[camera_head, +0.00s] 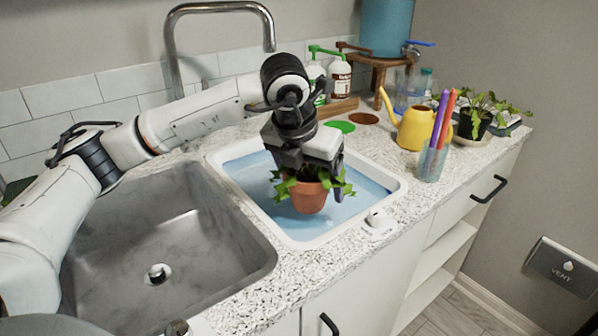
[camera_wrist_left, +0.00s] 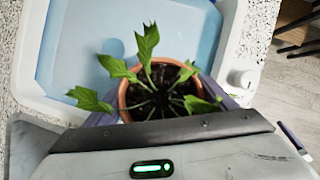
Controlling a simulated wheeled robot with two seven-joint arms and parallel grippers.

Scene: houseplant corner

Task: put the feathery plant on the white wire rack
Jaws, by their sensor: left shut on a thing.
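My left gripper (camera_head: 315,170) is shut on a terracotta pot (camera_head: 308,197) holding a plant with green, lobed leaves (camera_head: 343,187). The pot is upright over the blue basin, and its base looks clear of the basin floor. In the left wrist view the pot (camera_wrist_left: 122,98) sits between the fingers, with dark soil and leaves (camera_wrist_left: 147,42) spreading out. A second plant (camera_head: 483,108) in a dark pot stands at the back right. I cannot make out a white wire rack or a clearly feathery plant. My right gripper is out of view.
The white-rimmed basin (camera_head: 272,232) lies right of the steel sink (camera_head: 165,245). A yellow watering can (camera_head: 414,128) and a glass with colored sticks (camera_head: 431,163) stand to its right. Bottles (camera_head: 340,80) and a blue dispenser (camera_head: 386,28) are behind. A white knob (camera_head: 377,217) sits at the front.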

